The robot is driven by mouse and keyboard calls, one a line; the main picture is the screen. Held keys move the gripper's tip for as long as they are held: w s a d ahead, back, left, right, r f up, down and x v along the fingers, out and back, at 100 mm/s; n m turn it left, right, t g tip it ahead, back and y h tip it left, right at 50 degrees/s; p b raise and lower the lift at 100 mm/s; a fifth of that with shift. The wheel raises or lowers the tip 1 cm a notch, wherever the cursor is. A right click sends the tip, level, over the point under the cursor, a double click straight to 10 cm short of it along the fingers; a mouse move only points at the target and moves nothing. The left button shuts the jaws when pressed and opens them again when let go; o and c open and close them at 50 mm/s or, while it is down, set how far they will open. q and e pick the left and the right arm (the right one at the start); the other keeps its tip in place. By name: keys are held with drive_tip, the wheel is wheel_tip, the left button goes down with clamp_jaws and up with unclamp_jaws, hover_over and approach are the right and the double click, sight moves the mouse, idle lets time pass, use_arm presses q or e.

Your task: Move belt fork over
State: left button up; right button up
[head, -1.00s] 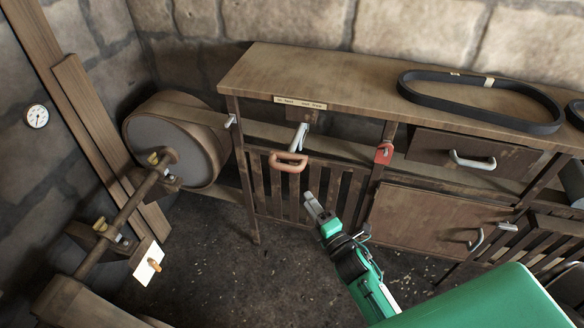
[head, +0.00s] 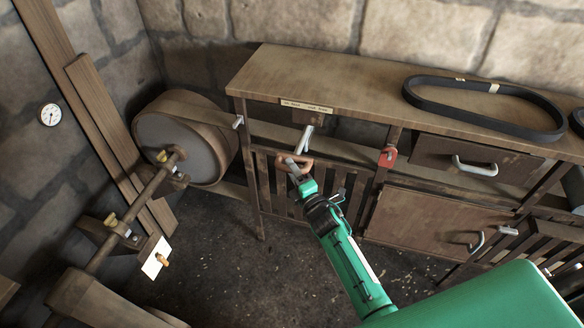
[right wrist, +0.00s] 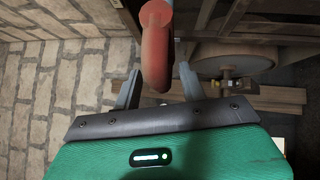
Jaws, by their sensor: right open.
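The belt fork's handle, a reddish-brown loop (head: 306,161) on a pale metal bar (head: 305,139), sticks out under the bench top below a small label plate (head: 306,106). My right gripper (head: 291,163) is at the loop in the head view. In the right wrist view the loop (right wrist: 156,50) hangs between the two spread fingers of the right gripper (right wrist: 160,85), with space on both sides. The flat belt (head: 215,118) runs from the large drum (head: 178,146) behind the bench legs. My left gripper is not in view.
A red tag-like part (head: 388,157) hangs on a bench post right of the handle. A slatted guard (head: 350,191) stands below the bar. A black belt loop (head: 480,107) lies on the bench top (head: 330,75). A shaft (head: 140,203) with bearings is at left.

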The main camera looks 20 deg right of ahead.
drive_tip(key=shift+w+a, duration=0.1)
drive_tip(key=shift+w, duration=0.2)
clamp_jaws()
drive_tip(key=w+d+b, duration=0.4)
drive_tip(key=w+d, duration=0.1)
drive_tip(key=w, duration=0.3)
drive_tip(key=shift+d+r, duration=0.15)
drive_tip(key=shift+d, duration=0.2)
drive_tip(key=shift+c, duration=0.2)
unclamp_jaws()
drive_tip(key=shift+o, duration=0.2)
drive_tip(key=shift+w, duration=0.15)
